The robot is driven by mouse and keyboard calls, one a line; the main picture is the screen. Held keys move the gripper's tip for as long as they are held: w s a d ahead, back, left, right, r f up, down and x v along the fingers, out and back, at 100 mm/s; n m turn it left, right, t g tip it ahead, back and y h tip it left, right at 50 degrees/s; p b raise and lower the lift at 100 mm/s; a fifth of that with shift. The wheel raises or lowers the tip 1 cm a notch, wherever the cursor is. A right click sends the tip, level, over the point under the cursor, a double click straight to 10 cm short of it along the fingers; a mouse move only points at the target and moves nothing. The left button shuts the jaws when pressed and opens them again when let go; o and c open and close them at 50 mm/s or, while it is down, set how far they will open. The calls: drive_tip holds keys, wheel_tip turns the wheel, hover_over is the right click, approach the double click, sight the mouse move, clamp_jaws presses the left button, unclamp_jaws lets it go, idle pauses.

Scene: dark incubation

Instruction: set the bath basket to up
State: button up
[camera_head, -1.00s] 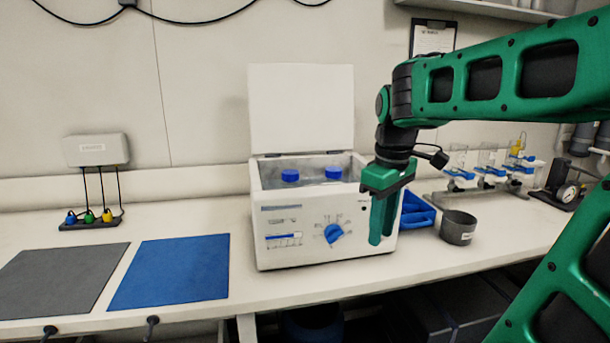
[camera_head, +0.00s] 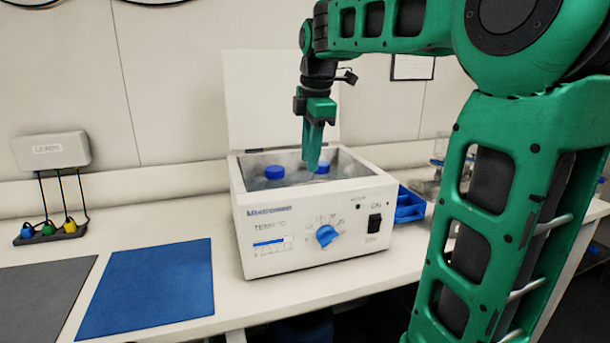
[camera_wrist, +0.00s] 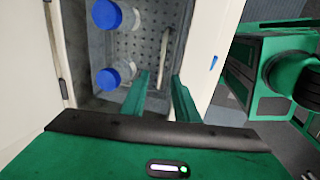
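The white bath (camera_head: 270,215) stands on the bench with its lid (camera_head: 250,100) raised. Inside, the wrist view shows a grey perforated basket floor (camera_wrist: 140,45) and a pale upright bar (camera_wrist: 164,50) near the front wall, perhaps the basket's handle. Two blue-capped bottles (camera_head: 275,173) (camera_wrist: 107,15) stand in the bath. My gripper (camera_head: 312,165) points down over the bath opening, close to the right-hand bottle in the head view. The fingertips' height relative to the bar is unclear.
The bath's front has a blue dial (camera_head: 327,235) and a black power switch (camera_head: 374,223). A blue mat (camera_head: 150,285) and a grey mat (camera_head: 40,300) lie to the left. A blue tray (camera_head: 410,206) is right of the bath. The raised lid stands behind my gripper.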

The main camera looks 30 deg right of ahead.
sight(308, 183)
drive_tip(key=shift+w+d+f, duration=0.1)
drive_tip(key=shift+w+f, duration=0.15)
drive_tip(key=shift+f, duration=1.1)
drive_tip(key=shift+w+f, duration=0.2)
drive_tip(key=shift+f, duration=1.15)
drive_tip(key=shift+c, duration=0.4)
drive_tip(key=shift+r, duration=0.1)
clamp_jaws()
